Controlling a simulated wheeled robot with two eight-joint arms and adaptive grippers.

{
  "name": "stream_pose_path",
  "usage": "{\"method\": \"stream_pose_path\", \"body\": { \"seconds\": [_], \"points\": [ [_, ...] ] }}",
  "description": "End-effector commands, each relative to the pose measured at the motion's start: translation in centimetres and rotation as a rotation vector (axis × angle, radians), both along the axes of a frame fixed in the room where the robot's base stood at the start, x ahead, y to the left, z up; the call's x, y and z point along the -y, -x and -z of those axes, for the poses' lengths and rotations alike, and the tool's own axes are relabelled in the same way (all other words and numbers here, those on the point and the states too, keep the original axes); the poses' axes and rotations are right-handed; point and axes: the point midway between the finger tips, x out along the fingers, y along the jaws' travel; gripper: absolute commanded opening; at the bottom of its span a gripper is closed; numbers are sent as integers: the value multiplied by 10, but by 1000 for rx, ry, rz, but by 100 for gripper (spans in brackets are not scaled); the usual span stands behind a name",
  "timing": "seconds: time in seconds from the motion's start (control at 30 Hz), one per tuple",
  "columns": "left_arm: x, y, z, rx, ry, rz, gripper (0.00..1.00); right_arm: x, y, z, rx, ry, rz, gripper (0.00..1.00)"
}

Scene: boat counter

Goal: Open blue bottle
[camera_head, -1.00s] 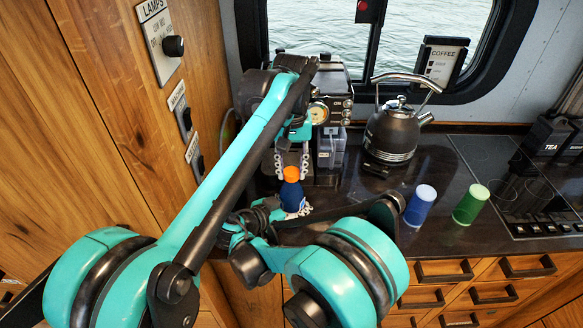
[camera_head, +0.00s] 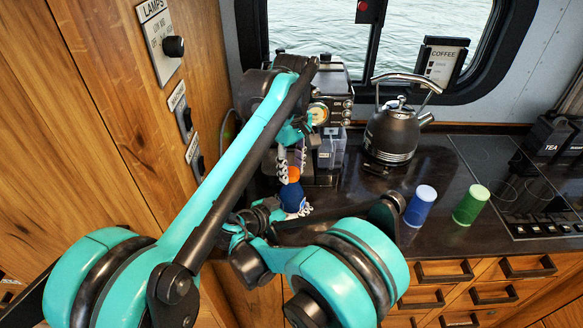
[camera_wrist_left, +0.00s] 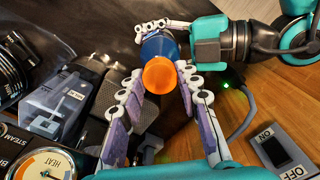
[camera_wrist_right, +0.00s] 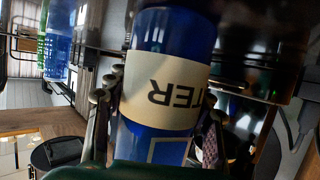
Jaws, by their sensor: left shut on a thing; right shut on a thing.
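The blue bottle (camera_head: 294,198) stands near the counter's front edge, topped by an orange cap (camera_head: 293,175). My left gripper (camera_head: 291,169) comes from above and is shut on the orange cap, with a finger on each side. In the left wrist view the orange cap (camera_wrist_left: 160,75) sits between its fingers, with the blue body (camera_wrist_left: 160,46) behind. My right gripper (camera_head: 298,212) is shut around the bottle's body from low down. In the right wrist view its fingers flank the blue bottle (camera_wrist_right: 172,40) at its cream label, and the cap is out of sight.
A coffee machine (camera_head: 333,112) stands just behind the bottle, and a kettle (camera_head: 391,135) to its right. A blue cup (camera_head: 420,206) and a green cup (camera_head: 470,205) stand right of my arms. A hob (camera_head: 500,170) lies at the far right. The wooden wall is close on the left.

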Motion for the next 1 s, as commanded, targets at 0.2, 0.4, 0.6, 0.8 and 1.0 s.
{"method": "stream_pose_path", "body": {
  "seconds": [0.2,0.4,0.6,0.8,1.0],
  "points": [
    [0,0,-4,0,0,1,0,0,0,1,-1,-1,0,0],
    [0,0,-11,0,0,1,0,0,0,1,-1,-1,0,0],
    [0,0,-18,0,0,1,0,0,0,1,-1,-1,0,0],
    [0,0,-22,0,0,1,0,0,0,1,-1,-1,0,0],
    [0,0,-22,0,0,1,0,0,0,1,-1,-1,0,0]
  ]
}}
